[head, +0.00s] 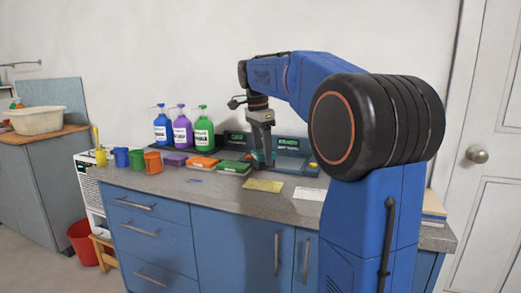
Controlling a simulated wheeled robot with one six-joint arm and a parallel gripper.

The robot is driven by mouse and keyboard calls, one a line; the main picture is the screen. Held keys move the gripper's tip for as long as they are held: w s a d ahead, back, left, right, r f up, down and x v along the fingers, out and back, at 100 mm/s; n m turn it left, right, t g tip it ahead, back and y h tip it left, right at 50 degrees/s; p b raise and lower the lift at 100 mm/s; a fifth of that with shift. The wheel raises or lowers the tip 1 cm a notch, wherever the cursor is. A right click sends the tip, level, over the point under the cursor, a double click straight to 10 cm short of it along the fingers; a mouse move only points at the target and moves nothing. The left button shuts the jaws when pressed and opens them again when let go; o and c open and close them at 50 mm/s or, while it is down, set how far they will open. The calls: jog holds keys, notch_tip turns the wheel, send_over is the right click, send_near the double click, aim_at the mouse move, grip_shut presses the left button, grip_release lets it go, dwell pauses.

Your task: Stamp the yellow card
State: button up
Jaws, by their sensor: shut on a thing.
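The yellow card (263,186) lies flat on the grey counter near its front edge. My gripper (262,158) points down above the counter, behind the yellow card and right of the green pad. It is shut on a small teal thing, probably a stamp, mostly hidden by the fingers. Whether that thing touches the surface below cannot be told. A purple pad (175,159), an orange pad (203,164) and a green pad (234,168) sit in a row left of the gripper. A white card (310,193) lies right of the yellow card.
Blue (160,127), purple (181,128) and green (203,132) pump bottles stand at the back. Green (136,159), blue and orange cups are at left. Dark devices with green displays (286,143) stand behind the gripper. The counter's front left is mostly clear.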

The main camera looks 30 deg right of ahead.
aim_at(263, 168)
jog(key=shift+f, duration=2.85)
jog(key=shift+f, duration=0.5)
jog(key=shift+r, duration=0.1)
jog(key=shift+r, duration=3.4)
